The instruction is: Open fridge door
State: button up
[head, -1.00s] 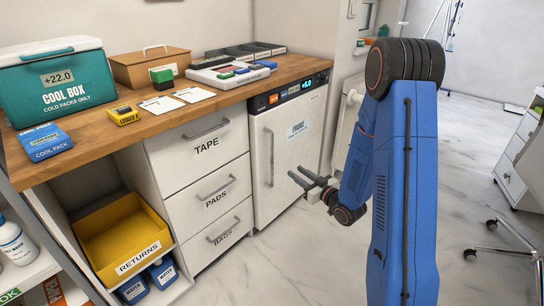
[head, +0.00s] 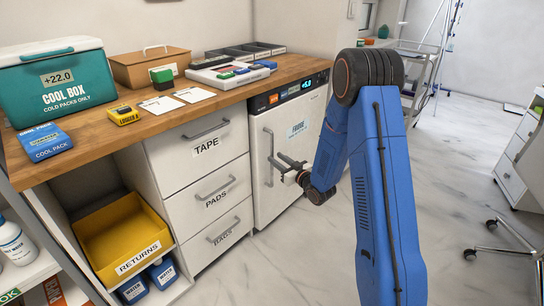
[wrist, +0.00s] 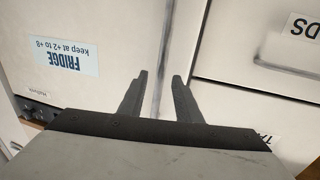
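The white fridge door (head: 265,205) is shut, under the right end of the wooden counter. Its upright grey bar handle (head: 268,143) is on the door's left side. My gripper (head: 279,162) is at the lower half of the handle, fingers pointing at the door. In the wrist view the two dark fingers (wrist: 161,76) are apart, and the handle (wrist: 168,40) runs between them. I see no clear contact on either side. The FRIDGE label (wrist: 67,57) shows upside down at the left there.
Drawers labelled TAPE (head: 207,145), PADS and BAGS stand left of the fridge. The wooden counter (head: 100,150) above carries a cool box (head: 50,80) and other items. A trolley (head: 412,75) stands behind my arm. The floor (head: 300,250) in front is clear.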

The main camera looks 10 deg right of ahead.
jog(key=shift+x, duration=2.1)
grip_shut()
